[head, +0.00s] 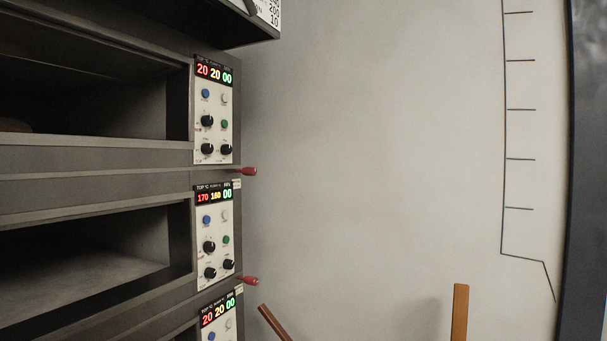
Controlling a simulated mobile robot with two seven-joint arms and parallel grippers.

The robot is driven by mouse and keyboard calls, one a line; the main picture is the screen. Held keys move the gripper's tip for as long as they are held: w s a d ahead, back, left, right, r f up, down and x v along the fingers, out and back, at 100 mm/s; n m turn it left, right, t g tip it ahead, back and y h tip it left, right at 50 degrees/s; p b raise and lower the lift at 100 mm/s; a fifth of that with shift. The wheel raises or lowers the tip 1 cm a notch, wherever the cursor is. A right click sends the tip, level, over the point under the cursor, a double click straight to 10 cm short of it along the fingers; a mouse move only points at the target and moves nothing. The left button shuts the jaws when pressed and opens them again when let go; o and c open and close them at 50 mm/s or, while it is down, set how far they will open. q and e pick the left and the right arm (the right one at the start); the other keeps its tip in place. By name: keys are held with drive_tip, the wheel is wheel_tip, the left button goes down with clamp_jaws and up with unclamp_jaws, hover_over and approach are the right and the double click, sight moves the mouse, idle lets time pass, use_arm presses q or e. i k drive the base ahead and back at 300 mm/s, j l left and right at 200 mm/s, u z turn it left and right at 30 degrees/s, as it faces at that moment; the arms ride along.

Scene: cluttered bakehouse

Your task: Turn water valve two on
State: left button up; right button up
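No valve labelled as water valve two can be made out in the head view. Two red-ended levers stick out at the right side of the oven stack: an upper red lever (249,171) and a lower red lever (250,281). I cannot tell what they operate. Neither of my grippers is in view.
The deck oven (90,157) on the left has open, dark chambers. Its upper control panel (213,110) and middle control panel (215,240) have lit displays and knobs. Two brown bars, a left bar (274,323) and a right bar (459,312), rise at the bottom.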

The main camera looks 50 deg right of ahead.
sight(247, 171)
drive_tip(key=z, duration=1.4)
